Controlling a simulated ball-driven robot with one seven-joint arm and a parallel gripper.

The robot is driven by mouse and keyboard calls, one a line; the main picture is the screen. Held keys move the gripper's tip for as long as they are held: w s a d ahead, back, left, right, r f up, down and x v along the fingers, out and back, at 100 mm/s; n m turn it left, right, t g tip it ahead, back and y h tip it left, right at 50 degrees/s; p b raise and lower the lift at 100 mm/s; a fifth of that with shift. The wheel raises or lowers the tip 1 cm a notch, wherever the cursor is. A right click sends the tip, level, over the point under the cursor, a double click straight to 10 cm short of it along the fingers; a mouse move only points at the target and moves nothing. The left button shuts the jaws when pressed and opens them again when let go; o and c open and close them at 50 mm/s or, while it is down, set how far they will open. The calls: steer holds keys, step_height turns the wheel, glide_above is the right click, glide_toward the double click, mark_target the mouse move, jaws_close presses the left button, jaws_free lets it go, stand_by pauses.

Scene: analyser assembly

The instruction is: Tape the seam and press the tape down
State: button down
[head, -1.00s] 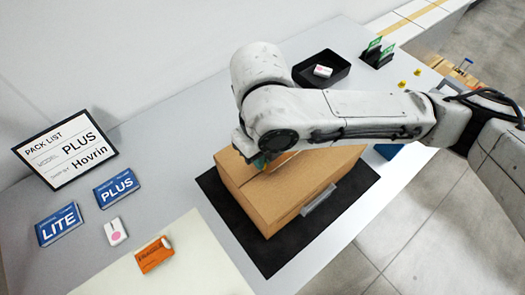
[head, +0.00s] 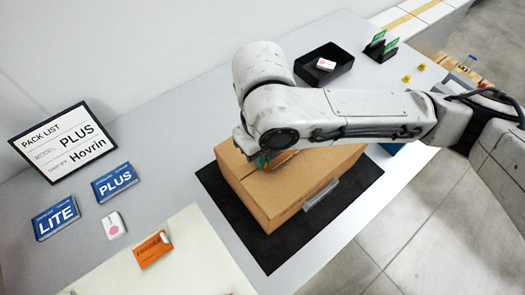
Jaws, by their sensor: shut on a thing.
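The closed brown carton (head: 275,205) stands on a black mat (head: 234,222) in the middle of the table. A greyish, translucent strip (head: 321,194) shows on its near right side; I cannot tell whether it is tape. My gripper (head: 263,162) is low over the far left part of the carton's top, mostly hidden by my arm. Whether this touches the top is unclear. My arm covers much of the top and the seam.
A black tray (head: 324,70) with a small white item is at the back.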

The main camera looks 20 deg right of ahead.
steer(key=shift+f, duration=0.25)
stand_by(0.5)
steer(key=c, duration=1.2)
jaws_free()
steer(key=shift+r, duration=0.1)
steer(key=shift+r+p, duration=2.55)
steer(key=shift+r, duration=0.9)
